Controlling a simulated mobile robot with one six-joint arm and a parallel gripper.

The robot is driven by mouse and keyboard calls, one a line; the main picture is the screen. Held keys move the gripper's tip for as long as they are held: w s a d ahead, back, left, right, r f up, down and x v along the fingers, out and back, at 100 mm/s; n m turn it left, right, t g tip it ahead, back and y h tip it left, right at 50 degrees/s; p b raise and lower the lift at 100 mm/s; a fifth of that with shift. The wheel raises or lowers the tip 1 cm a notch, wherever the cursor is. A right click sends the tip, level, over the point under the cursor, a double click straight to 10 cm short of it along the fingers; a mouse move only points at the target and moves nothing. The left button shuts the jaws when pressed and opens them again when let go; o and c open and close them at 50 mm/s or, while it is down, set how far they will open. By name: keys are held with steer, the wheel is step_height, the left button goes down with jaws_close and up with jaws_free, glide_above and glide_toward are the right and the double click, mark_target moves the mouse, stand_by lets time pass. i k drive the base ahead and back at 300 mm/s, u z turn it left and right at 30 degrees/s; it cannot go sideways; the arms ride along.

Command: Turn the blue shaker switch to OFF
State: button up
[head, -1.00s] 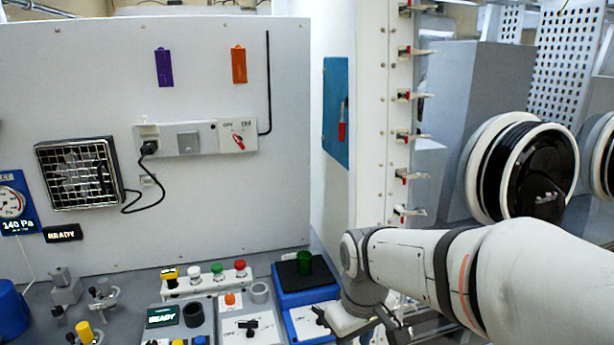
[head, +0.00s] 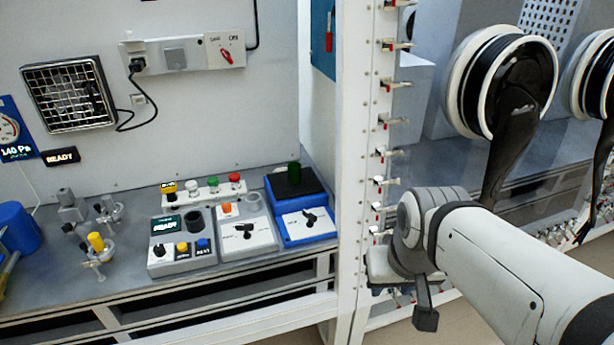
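The blue shaker (head: 280,237) stands on the grey bench left of the white post, with a black top plate (head: 291,184) and a dark green vial (head: 294,173) on it. Its sloped white front panel carries a black rotary switch (head: 309,219). The switch handle sits at a slant; its labels are too small to read. My gripper (head: 405,296) is in front of the post, right of and apart from the shaker. One dark finger hangs down; the other is not clear, so its opening cannot be told. Nothing visible is held.
A grey box with a similar black switch (head: 245,231) stands left of the shaker. Further left is a READY box (head: 180,245) with buttons. The white post (head: 352,150) with red-tipped clamps rises between shaker and gripper. Black glove ports (head: 520,85) are at the right.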

mark_target(306, 214)
steer(key=k, duration=1.15)
steer(key=u, duration=0.55)
steer(key=i, duration=1.85)
steer(key=z, duration=0.6)
